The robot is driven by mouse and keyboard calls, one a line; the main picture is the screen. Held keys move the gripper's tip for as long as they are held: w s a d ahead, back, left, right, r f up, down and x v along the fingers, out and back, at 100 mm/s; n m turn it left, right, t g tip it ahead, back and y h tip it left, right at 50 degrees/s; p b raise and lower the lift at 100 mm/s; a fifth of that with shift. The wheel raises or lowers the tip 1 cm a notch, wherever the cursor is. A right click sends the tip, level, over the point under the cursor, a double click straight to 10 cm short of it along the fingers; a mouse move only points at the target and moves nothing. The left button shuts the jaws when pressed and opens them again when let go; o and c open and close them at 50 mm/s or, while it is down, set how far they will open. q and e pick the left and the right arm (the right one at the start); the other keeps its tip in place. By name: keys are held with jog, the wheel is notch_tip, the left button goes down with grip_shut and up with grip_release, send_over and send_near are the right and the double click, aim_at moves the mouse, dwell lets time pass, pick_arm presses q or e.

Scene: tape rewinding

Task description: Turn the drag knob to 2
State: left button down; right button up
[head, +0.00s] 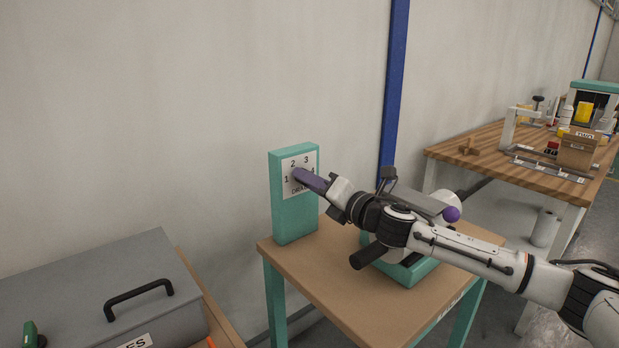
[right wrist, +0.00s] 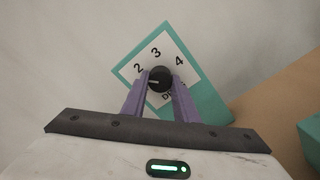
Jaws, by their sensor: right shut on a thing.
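The drag knob (right wrist: 160,79) is a round black knob on a white dial plate (right wrist: 127,72) with printed numbers. In the right wrist view it sits between the purple fingers of my right gripper (right wrist: 160,92), which is shut on it. A pale mark on the knob points left in that view, a little below the 2. The 2, 3 and 4 show; the 1 is hidden there but shows in the head view. The plate is on an upright teal panel (head: 294,219). In the head view my right gripper (head: 300,177) covers the knob. My left gripper is not in view.
The panel stands on a small brown-topped table (head: 330,280) with a teal-based machine (head: 410,271) under my right arm. A grey case (head: 90,290) with a black handle is at lower left. A wooden workbench (head: 485,150) stands at the back right. The wall is close behind the panel.

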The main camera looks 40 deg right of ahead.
pick_arm(q)
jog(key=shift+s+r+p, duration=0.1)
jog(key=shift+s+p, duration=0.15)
jog(key=shift+p, duration=0.1)
pick_arm(e)
jog(key=shift+m, duration=1.1)
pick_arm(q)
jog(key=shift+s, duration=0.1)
pick_arm(e)
jog(key=shift+r, duration=0.1)
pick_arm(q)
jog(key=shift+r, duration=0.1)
pick_arm(e)
jog(key=o, duration=1.1)
jog(key=shift+c, duration=0.2)
pick_arm(q)
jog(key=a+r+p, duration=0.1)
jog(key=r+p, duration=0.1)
jog(key=p, duration=0.1)
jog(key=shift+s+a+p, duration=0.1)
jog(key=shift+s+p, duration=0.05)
jog(key=shift+p, duration=0.2)
pick_arm(e)
notch_tip(320, 180, up, 10)
